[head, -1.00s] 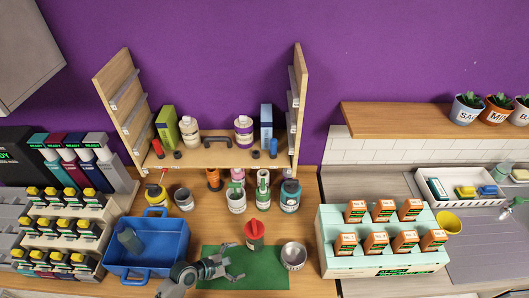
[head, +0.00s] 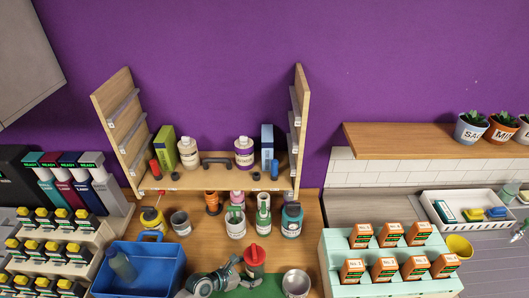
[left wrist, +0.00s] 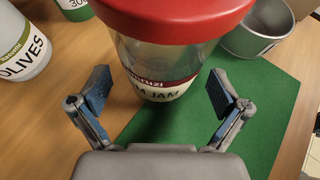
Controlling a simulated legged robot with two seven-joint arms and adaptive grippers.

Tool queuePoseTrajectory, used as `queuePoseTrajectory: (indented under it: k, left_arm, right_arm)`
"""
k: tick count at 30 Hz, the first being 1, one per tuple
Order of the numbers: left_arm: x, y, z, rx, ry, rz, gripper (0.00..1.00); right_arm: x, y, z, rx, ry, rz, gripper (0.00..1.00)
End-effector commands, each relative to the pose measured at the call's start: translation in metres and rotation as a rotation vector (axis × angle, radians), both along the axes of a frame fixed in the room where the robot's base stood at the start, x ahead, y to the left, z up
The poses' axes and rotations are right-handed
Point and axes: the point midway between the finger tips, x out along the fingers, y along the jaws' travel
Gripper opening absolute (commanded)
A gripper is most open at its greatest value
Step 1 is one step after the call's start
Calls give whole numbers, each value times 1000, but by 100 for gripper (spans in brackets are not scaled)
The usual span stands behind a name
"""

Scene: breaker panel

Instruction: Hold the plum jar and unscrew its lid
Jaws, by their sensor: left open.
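The plum jar (head: 254,265) stands upright at the back edge of a green mat (head: 215,283), with its red lid (head: 257,252) on. In the left wrist view the clear jar (left wrist: 165,62) shows a label ending in "M JAM" under the big red lid (left wrist: 180,14). My left gripper (head: 241,272) is low beside the jar, on its left in the head view. In the left wrist view its two fingers (left wrist: 160,92) are spread wide, with the jar just beyond and between them. I cannot tell whether a finger touches the glass. My right gripper is not in view.
A grey metal can (head: 296,283) stands right of the jar. A white olives jar (left wrist: 22,45) is left in the left wrist view. A blue tote (head: 140,272) holding a bottle is at left, and a pale green rack (head: 345,292) of orange boxes is at right.

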Motion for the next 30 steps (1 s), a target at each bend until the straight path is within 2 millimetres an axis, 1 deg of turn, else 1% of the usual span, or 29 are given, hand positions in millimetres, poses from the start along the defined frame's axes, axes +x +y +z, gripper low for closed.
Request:
queuePoseTrajectory:
  k: [4,6,10,15,17,18,20,21,22,24,25,26,27,30]
  left_arm:
    - [5,-9,-5,1,1,0,100]
    - [6,-12,-6,2,0,0,100]
    - [7,-13,-8,3,0,-1,100]
    - [7,-14,-8,4,0,-1,100]
    - [7,-13,-8,4,0,-1,85]
    - [7,-13,-8,4,0,-1,75]
    - [7,-13,-8,3,0,-1,60]
    - [7,-13,-8,3,0,-1,50]
    - [7,-13,-8,3,0,-1,42]
    - [7,-12,-8,3,1,-2,41]
    - [7,-13,-8,3,1,-2,66]
    - [7,-13,-8,3,1,-2,58]
    - [7,-12,-8,3,1,-2,48]
    - [7,-12,-8,3,1,-2,27]
  right_arm:
    - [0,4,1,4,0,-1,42]
    - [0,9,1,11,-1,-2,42]
    - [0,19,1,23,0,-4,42]
    - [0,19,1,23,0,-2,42]
    - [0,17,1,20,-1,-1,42]
    - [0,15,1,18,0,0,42]
    - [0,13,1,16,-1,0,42]
    - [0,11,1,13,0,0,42]
    - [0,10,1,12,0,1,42]
    - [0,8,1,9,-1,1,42]
    - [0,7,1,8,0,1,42]
    - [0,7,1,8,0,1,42]
    - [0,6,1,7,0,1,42]
    - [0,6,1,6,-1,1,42]
